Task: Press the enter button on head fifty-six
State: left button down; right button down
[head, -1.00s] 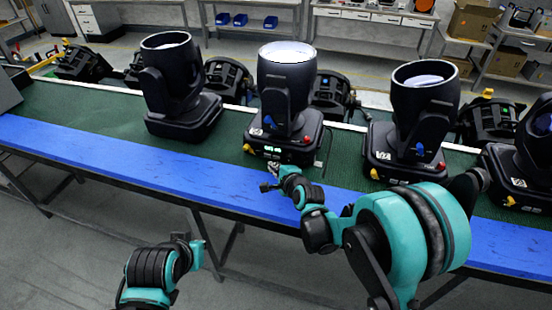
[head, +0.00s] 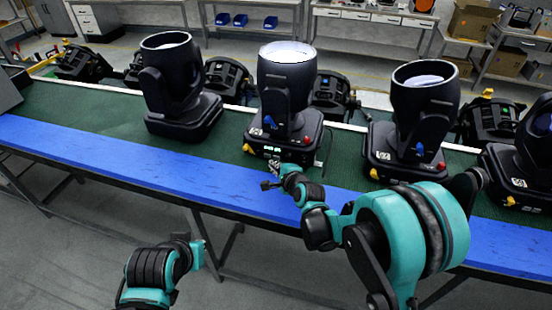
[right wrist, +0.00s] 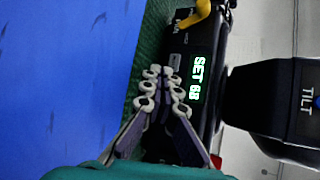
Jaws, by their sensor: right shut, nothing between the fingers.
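The lit moving head (head: 287,90), second from the left in the head view, stands upright on its black base with a bright lens. Its green display shows in the right wrist view (right wrist: 198,79), turned sideways, and seems to read "SET 68". My right gripper (head: 268,180) is at the front of this base. In the right wrist view its fingers (right wrist: 160,80) are together with nothing between them, beside the display, over the panel's small buttons. They hide part of the panel, and contact cannot be told. My left gripper (head: 190,242) hangs low before the table, its fingers unclear.
Other moving heads stand to the left (head: 172,80) and right (head: 424,95), with another at the right edge (head: 535,150). Smaller black fixtures stand behind. A yellow part (right wrist: 195,15) sticks out by the panel. The blue front strip (head: 110,160) of the table is clear.

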jog(key=shift+w, duration=0.2)
dwell(0.5)
jog(key=shift+w+d, duration=0.15)
jog(key=shift+w, duration=0.1)
jog(key=shift+w+d, duration=0.1)
jog(key=shift+w, duration=0.25)
dwell(0.5)
dwell(0.4)
jog(key=shift+s+a+b, duration=0.25)
jog(key=shift+s+b, duration=0.1)
jog(key=shift+s, duration=0.45)
jog(key=shift+s+a, duration=0.25)
jog(key=shift+s, duration=0.55)
jog(key=shift+s+a, duration=0.25)
jog(key=shift+s, duration=0.55)
jog(key=shift+s+a, duration=0.25)
jog(key=shift+s, duration=0.55)
jog(key=shift+r, duration=0.1)
